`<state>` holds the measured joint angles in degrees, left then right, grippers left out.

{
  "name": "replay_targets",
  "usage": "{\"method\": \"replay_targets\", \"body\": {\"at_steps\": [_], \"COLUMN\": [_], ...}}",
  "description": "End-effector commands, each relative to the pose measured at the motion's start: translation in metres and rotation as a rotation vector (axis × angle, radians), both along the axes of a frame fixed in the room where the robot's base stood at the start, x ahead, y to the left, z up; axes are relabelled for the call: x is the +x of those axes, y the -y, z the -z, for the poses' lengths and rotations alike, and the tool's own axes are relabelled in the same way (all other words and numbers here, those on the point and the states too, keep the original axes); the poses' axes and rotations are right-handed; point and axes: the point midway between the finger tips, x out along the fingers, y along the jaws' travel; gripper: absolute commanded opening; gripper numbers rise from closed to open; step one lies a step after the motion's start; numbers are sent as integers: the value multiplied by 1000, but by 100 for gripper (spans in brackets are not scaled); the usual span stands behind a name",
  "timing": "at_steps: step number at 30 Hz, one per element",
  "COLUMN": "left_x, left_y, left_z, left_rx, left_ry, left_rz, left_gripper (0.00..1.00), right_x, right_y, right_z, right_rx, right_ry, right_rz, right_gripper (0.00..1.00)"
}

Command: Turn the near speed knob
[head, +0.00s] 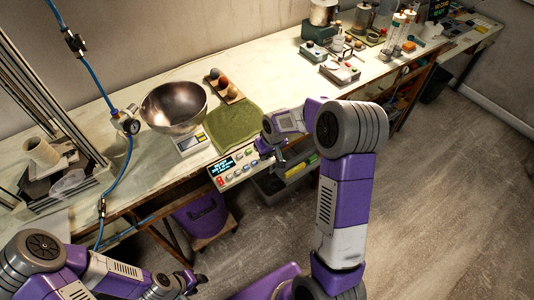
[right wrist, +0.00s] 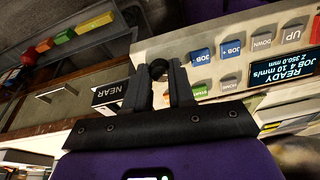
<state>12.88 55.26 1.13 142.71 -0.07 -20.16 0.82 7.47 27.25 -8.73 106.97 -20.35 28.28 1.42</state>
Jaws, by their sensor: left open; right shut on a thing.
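The control box (head: 236,165) sits at the bench's front edge, with a lit display and rows of buttons. In the right wrist view the box (right wrist: 205,38) appears upside down. The near speed knob (right wrist: 158,67), small, dark and round, is between the fingertips of my right gripper (right wrist: 158,74), which is shut on it. A black "NEAR" label (right wrist: 110,93) is beside the left finger. In the head view my right gripper (head: 274,154) is at the box's right end, and the knob is hidden. My left gripper (head: 190,283) is open and empty, low in front of the bench.
A metal bowl (head: 174,107) on a scale, a green cloth (head: 236,129) and a wooden tray of balls (head: 224,86) stand behind the box. A grey bin (head: 285,181) is below the bench edge. A purple bucket (head: 201,214) is under the bench. The floor at right is clear.

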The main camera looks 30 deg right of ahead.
Motion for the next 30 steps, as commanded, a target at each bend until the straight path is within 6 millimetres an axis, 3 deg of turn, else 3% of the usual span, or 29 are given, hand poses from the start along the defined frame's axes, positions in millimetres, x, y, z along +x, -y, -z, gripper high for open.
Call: {"method": "replay_targets", "body": {"at_steps": [10,25,26,30], "left_x": [0,0,0,0], "left_y": [0,0,0,0], "left_z": [1,2,2,2], "left_rx": [0,0,0,0], "left_ry": [0,0,0,0], "left_rz": [0,0,0,0], "left_gripper": [43,43,43,43], "right_x": [0,0,0,0], "right_y": [0,0,0,0], "right_z": [0,0,0,0], "right_rx": [-37,-41,-41,-40], "right_ry": [3,3,3,3], "right_rz": [-112,-127,-127,-126], "right_gripper": [0,0,28,49]}}
